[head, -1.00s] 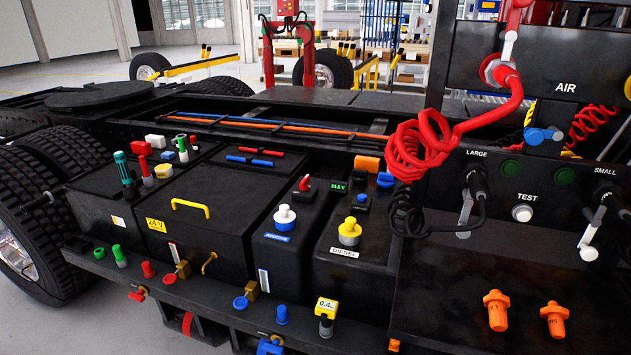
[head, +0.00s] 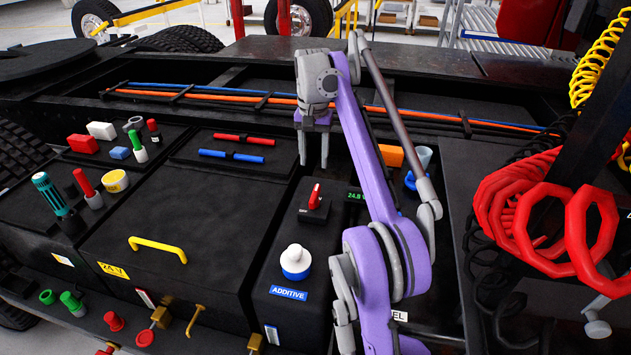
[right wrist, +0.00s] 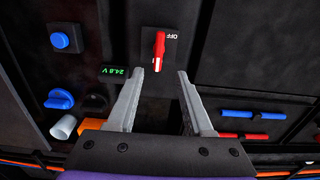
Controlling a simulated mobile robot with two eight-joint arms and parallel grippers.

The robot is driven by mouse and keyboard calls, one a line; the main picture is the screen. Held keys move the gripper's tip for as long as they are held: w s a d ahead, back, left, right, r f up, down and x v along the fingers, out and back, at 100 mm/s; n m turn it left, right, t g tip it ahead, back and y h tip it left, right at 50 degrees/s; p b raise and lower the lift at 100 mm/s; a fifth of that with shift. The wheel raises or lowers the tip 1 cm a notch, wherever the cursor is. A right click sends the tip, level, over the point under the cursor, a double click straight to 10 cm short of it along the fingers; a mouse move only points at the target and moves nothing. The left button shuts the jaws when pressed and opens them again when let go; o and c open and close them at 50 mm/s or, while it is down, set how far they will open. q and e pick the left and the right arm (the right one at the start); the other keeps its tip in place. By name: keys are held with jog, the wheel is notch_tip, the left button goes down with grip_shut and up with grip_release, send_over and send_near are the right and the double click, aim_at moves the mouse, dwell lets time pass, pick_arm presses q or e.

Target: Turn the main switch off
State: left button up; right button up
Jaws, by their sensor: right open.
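The main switch is a red handle (head: 315,196) on a black plate on top of the dark box beside the green 24.8 V display (head: 355,196). In the right wrist view the red handle (right wrist: 158,50) stands lengthwise in the picture, with the word OFF beside its far end. My right gripper (head: 314,166) is open and empty, above and behind the switch. In the right wrist view its fingertips (right wrist: 169,73) are apart, just short of the handle, and do not visibly touch it. My left gripper is not in view.
A white additive cap (head: 295,258) stands in front of the switch. A blue button (right wrist: 60,40) and blue knob (right wrist: 59,98) lie to one side. Red coiled hose (head: 550,215) hangs at the right. Red and blue bars (head: 232,156) lie left of the gripper.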

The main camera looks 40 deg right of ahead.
aim_at(315, 192)
notch_tip(315, 192, down, 10)
jog(key=shift+d+r+b, duration=0.1)
jog(key=shift+r+b, duration=0.15)
jog(key=shift+b, duration=1)
jog(key=shift+f, duration=0.6)
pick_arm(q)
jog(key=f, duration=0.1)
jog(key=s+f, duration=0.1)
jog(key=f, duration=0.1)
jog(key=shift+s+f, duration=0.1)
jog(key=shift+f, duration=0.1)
pick_arm(e)
grip_shut()
